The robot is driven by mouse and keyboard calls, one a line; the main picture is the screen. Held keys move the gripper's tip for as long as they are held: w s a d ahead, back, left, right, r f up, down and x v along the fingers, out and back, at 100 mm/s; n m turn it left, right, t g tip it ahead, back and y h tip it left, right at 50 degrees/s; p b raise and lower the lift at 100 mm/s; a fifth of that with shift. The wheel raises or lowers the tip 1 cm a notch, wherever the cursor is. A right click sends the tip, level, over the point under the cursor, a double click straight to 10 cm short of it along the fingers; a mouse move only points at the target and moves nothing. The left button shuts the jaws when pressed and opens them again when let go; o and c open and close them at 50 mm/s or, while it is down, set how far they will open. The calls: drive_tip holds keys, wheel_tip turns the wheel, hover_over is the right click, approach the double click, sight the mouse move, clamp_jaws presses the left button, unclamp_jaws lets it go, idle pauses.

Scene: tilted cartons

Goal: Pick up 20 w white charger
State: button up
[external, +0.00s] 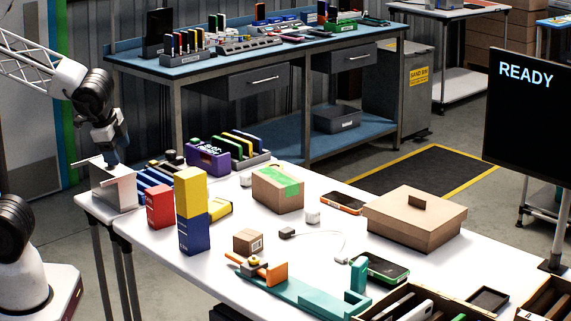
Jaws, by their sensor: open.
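Two small white blocks that look like chargers are on the white table. One white block (313,216) stands near the middle, in front of the taped carton. The other white block (245,180) stands further back, left of that carton. No wattage label is readable on either, so I cannot tell which is the 20 W one. My gripper (114,164) is at the far left, pointing down by a grey-white holder (113,190) at the table's left end. It is open, well apart from both white blocks. Its fingertips are small and hard to make out.
A green-taped carton (278,190), a large brown box (415,217), a small carton (248,241) and a phone (342,203) surround the middle block. A tall yellow-and-blue stack (193,212) and red box (160,206) stand between my gripper and the blocks. A white cable (318,233) lies in front.

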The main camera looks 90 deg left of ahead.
drive_tip(key=w+a+f+m+t+y, duration=0.1)
drive_tip(key=w+a+f+m+y, duration=0.3)
drive_tip(key=w+a, duration=0.55)
drive_tip(key=w+a+f+m+t+y, duration=0.1)
drive_tip(key=w+a+m+y, duration=0.2)
drive_tip(key=w+a+m, duration=0.65)
drive_tip(key=m+t, duration=0.4)
drive_tip(key=m, duration=0.6)
approach(244, 175)
drive_tip(key=shift+s+d, duration=0.2)
drive_tip(key=shift+d, duration=0.2)
drive_tip(key=shift+w+a, duration=0.1)
drive_tip(key=shift+x, duration=3.25)
drive_tip(key=shift+a, duration=0.15)
drive_tip(key=shift+x, duration=2.5)
